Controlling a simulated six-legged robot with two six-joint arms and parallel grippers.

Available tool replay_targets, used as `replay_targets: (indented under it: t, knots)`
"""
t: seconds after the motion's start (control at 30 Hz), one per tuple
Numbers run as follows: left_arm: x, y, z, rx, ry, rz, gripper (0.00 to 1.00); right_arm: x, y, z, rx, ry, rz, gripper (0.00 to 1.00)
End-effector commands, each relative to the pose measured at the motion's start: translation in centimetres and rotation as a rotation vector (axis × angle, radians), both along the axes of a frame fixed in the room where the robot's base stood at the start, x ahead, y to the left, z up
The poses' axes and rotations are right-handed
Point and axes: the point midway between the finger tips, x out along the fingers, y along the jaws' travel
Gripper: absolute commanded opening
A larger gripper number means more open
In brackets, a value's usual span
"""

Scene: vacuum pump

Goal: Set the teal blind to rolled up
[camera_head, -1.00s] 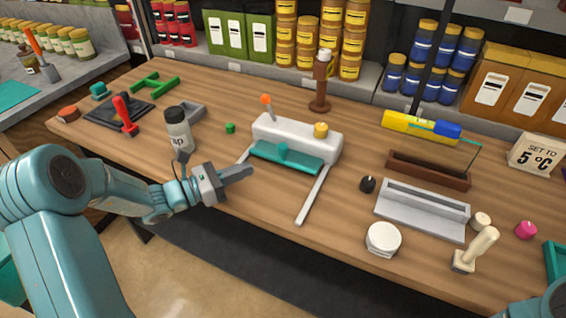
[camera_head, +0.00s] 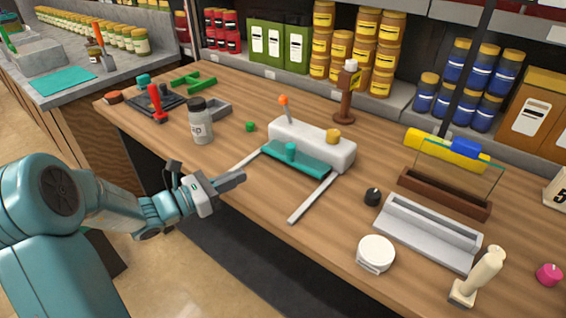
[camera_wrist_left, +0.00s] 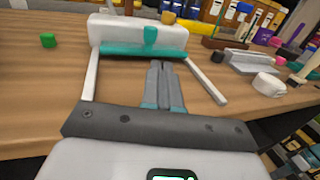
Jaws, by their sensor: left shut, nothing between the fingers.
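The teal blind (camera_head: 305,166) is a short teal strip with an upright teal knob (camera_head: 291,152), along the front of a white housing (camera_head: 312,143). Two pale rails run from the housing toward the table's front edge, and the space between them shows bare wood. In the left wrist view the blind (camera_wrist_left: 128,50) lies across the rails' far ends, beyond the fingertips. My left gripper (camera_head: 241,175) is shut and empty, at the front end of the left rail, apart from the blind. It also shows in the wrist view (camera_wrist_left: 160,65). My right gripper is out of view.
An orange-tipped lever (camera_head: 285,108) and a yellow knob (camera_head: 333,136) are on the housing. A white round container (camera_head: 376,252) and a grey tray (camera_head: 425,236) are to the right.

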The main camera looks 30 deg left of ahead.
Motion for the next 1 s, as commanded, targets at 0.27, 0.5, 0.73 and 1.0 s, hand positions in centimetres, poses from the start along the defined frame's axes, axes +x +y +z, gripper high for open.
replay_targets:
  t: [0.27, 0.5, 0.73, 1.0]
  knots:
    - [1.2, 1.0, -0.4, 0.013, -0.002, 0.026, 0.0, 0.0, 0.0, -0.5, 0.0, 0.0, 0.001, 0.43]
    - [6.0, -0.7, -0.3, 0.012, -0.002, 0.025, 0.0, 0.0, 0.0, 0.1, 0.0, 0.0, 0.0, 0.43]
    - [10.3, -2.4, -0.3, 0.013, 0.0, 0.026, 0.0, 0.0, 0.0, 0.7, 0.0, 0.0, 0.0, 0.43]
    - [12.6, -3.3, -0.4, 0.013, 0.0, 0.03, 0.0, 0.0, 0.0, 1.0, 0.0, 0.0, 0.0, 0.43]
